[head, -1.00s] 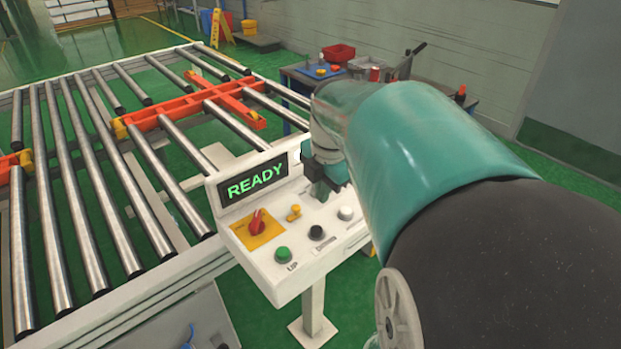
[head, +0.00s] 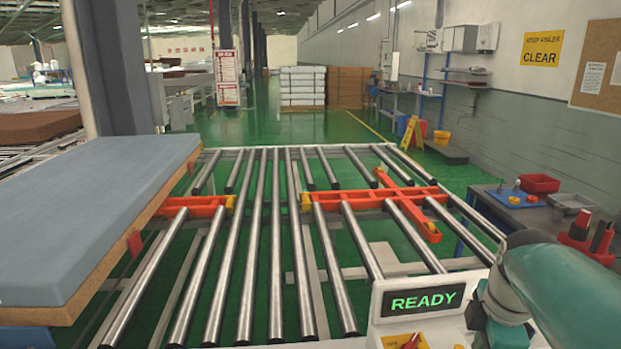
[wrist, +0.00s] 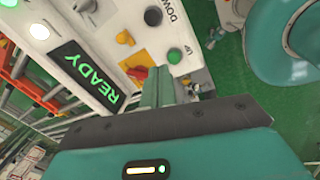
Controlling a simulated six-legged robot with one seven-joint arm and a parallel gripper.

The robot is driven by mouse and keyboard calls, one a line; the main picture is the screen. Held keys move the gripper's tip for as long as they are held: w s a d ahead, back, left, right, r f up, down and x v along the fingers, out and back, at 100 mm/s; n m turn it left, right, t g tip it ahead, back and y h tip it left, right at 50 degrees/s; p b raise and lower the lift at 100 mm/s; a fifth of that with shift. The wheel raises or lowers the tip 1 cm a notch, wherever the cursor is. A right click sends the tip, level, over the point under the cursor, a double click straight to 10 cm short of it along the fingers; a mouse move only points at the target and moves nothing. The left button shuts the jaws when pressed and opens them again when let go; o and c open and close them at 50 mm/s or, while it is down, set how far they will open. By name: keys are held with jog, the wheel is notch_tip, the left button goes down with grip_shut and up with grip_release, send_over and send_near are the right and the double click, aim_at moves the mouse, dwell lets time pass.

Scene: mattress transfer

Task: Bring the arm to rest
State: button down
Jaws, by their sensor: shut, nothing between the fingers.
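My arm shows as a teal link at the lower right of the head view. In the wrist view, my gripper (wrist: 157,86) has its two green fingers together, with nothing between them. It is over the white control panel (wrist: 195,20), close to the red knob on its yellow plate. I cannot tell whether the fingertips touch the panel. In the head view the panel's display (head: 422,300) reads READY in green, and my arm hides the panel's right part.
A roller conveyor (head: 265,245) with orange cross arms (head: 415,198) fills the middle. A blue-grey mattress (head: 90,220) lies at the left. A bench (head: 505,215) with trays and tools stands at the right. Green floor is open beyond the conveyor.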

jog(key=s+a+m+t, duration=0.1)
jog(key=s+a+m, duration=0.2)
jog(key=a+m, duration=0.4)
jog(key=s+a+m+t, duration=0.2)
jog(key=s+a+m, duration=0.1)
jog(key=a+m, duration=0.4)
jog(key=shift+a+f+m, duration=0.15)
jog(key=shift+a+m, duration=0.25)
jog(key=shift+a, duration=0.55)
